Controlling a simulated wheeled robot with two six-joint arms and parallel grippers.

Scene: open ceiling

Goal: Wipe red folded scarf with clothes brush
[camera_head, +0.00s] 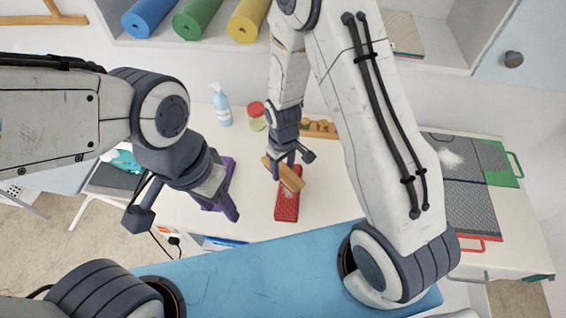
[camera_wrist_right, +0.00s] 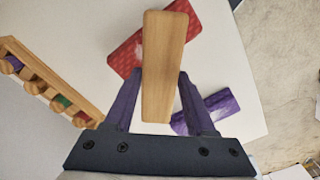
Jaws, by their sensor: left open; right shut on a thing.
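The red folded scarf (camera_head: 287,208) lies on the white table, with a pale patch near its upper part. It also shows in the right wrist view (camera_wrist_right: 126,56), partly hidden by the brush. My right gripper (camera_head: 281,168) is shut on the wooden clothes brush (camera_head: 291,178), which shows long and pale in the right wrist view (camera_wrist_right: 164,50). The brush is over the scarf's far end; I cannot tell whether it touches. My left gripper (camera_head: 224,203) is open, to the left of the scarf, over a purple folded cloth (camera_head: 229,168).
The purple cloth also shows in the right wrist view (camera_wrist_right: 218,106). A wooden rack (camera_head: 322,129) with spools, a blue spray bottle (camera_head: 221,105) and a red-lidded jar (camera_head: 257,110) stand behind. Grey mats (camera_head: 470,205) lie at right. A blue padded surface (camera_head: 265,270) is in front.

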